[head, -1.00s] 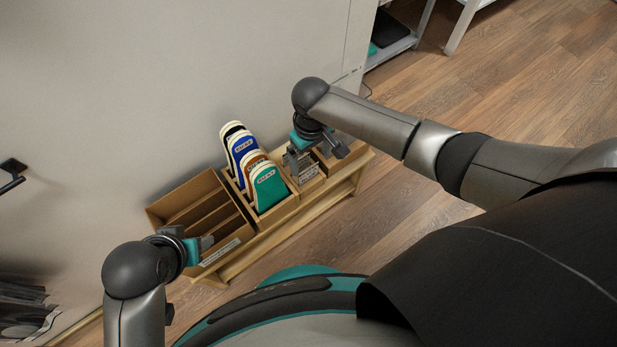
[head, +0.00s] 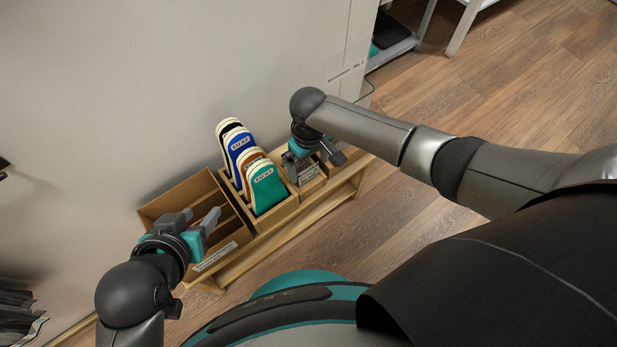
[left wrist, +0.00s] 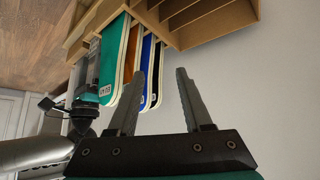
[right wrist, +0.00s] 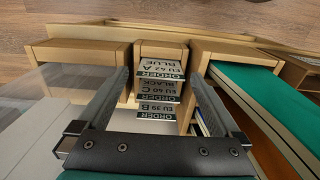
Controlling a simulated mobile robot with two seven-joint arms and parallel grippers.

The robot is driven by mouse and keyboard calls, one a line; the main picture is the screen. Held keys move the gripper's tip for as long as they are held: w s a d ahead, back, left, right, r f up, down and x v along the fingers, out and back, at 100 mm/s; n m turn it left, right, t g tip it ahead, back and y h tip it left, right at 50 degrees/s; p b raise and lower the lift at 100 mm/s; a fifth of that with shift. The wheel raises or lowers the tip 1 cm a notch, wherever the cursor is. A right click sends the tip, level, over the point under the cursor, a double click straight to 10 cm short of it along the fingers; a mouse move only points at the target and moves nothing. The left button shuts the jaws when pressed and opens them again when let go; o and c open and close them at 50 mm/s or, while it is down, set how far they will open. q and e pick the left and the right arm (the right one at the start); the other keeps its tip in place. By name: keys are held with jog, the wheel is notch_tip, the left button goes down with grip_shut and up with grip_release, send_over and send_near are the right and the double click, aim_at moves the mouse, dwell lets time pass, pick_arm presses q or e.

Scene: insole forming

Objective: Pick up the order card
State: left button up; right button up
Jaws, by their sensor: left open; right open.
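The order cards (right wrist: 158,85) stand in a row in a small wooden box; their printed lines read "ORDER" with EU sizes and colours. They also show in the head view (head: 304,176), partly hidden by my right gripper. My right gripper (right wrist: 157,78) is open, with one finger on each side of the card row in the right wrist view; I cannot tell whether it touches a card. In the head view, the right gripper (head: 322,165) is at the card box. My left gripper (head: 200,214) is open and empty over the divided wooden tray.
The divided wooden tray (head: 180,187) stands left on a low wooden bench (head: 265,243). Beside it, a rack holds green (head: 268,190), orange, blue and black insoles, close to the card box. A plain wall (head: 120,90) rises behind.

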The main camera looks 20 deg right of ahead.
aim_at(309, 169)
jog(key=shift+a+f+b, duration=0.1)
jog(key=shift+f+b, duration=0.45)
jog(key=shift+f, duration=0.15)
jog(key=shift+f+b, duration=0.45)
jog(key=shift+f, duration=0.1)
pick_arm(q)
jog(key=shift+w+d+r+t+h, duration=0.15)
jog(key=shift+w+d+t+h, duration=0.25)
jog(key=shift+d+t, duration=0.35)
jog(key=shift+w+d+r+t+h, duration=0.15)
jog(key=shift+w+d+t+h, duration=0.25)
jog(key=shift+d+t, duration=0.4)
jog(key=shift+w+d+r+t+h, duration=0.15)
jog(key=shift+w+d+t+h, duration=0.35)
jog(key=shift+d, duration=0.4)
pick_arm(e)
jog(key=shift+f, duration=0.3)
pick_arm(q)
jog(key=shift+s, duration=0.15)
pick_arm(e)
jog(key=shift+c, duration=0.4)
jog(key=c, duration=1.1)
pick_arm(q)
jog(key=shift+a, duration=0.15)
pick_arm(e)
jog(key=shift+r, duration=0.2)
